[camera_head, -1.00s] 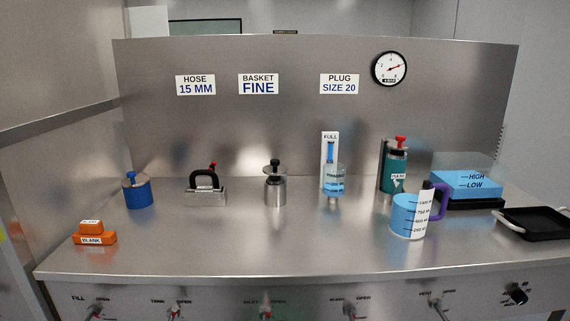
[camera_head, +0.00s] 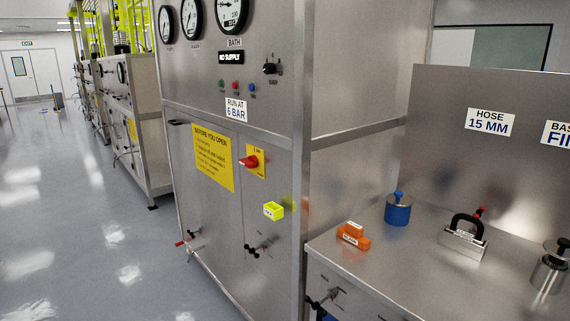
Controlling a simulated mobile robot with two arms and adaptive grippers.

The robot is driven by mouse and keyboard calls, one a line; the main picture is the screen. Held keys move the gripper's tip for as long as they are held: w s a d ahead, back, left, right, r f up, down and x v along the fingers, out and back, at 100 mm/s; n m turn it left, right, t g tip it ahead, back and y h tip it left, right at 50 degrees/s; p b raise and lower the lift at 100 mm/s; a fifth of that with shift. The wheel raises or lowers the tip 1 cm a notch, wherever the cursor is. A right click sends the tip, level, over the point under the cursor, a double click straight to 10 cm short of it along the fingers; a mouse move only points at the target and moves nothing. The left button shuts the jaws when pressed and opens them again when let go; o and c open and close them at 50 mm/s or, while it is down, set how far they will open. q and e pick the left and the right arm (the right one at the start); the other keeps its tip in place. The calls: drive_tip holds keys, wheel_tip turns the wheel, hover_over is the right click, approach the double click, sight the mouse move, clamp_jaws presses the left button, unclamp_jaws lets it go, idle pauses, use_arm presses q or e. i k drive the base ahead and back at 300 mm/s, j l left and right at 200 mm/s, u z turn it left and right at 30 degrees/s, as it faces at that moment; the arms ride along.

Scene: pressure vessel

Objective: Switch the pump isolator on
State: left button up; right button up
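A red rotary handle (camera_head: 249,162) on a yellow plate (camera_head: 257,160) sits on the front of the steel cabinet, right of a yellow notice headed "BEFORE YOU OPEN" (camera_head: 213,157). It looks like the isolator. The handle lies roughly sideways; the small print on its plate is too small to read surely. Neither of my grippers is in view.
Below the handle are a yellow-green box (camera_head: 273,211) and black valve handles (camera_head: 258,249). The steel bench (camera_head: 370,270) at right bears orange blocks (camera_head: 353,236), a blue weight (camera_head: 398,210) and other parts. The floor (camera_head: 100,240) at left is clear.

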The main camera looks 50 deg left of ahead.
sight(252, 162)
drive_tip(key=u, duration=1.9)
